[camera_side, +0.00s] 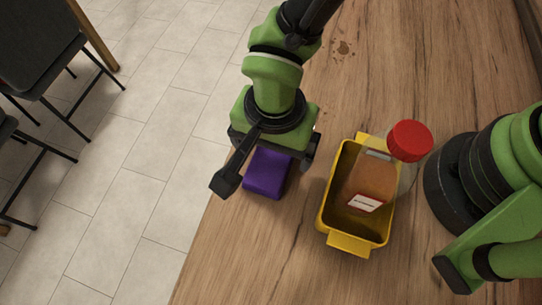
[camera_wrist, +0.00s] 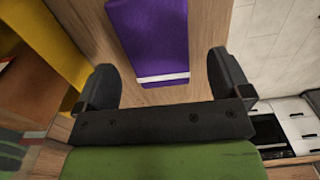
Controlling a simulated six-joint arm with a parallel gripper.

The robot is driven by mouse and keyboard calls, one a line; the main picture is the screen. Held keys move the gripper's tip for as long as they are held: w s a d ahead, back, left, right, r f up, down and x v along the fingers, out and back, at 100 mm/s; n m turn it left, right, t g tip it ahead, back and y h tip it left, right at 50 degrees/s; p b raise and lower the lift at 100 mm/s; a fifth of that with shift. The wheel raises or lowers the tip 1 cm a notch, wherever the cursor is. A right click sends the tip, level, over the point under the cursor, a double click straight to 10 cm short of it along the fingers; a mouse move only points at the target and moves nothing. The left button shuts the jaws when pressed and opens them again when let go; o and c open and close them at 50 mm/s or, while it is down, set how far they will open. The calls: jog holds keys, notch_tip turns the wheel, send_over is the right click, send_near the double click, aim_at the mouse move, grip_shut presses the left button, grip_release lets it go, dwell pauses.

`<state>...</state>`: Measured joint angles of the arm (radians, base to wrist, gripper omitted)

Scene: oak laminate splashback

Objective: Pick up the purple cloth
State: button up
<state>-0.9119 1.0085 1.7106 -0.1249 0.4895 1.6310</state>
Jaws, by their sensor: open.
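The purple cloth (camera_side: 267,174) lies folded on the wooden counter near its left edge, left of a yellow bin. In the wrist view the cloth (camera_wrist: 150,38) shows a white stripe near its close end. My gripper (camera_side: 268,166) is over the cloth in the side view and hides part of it. The cloth lies ahead of the fingertips, and I see no contact.
The counter (camera_side: 240,265) is clear toward the front. Its left edge drops to a tiled floor (camera_side: 140,150).

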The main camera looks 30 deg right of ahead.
notch_tip(320, 180, down, 2)
jog(key=shift+f, duration=0.2)
jog(key=c, duration=1)
notch_tip(320, 180, up, 10)
jog(key=shift+r, duration=0.1)
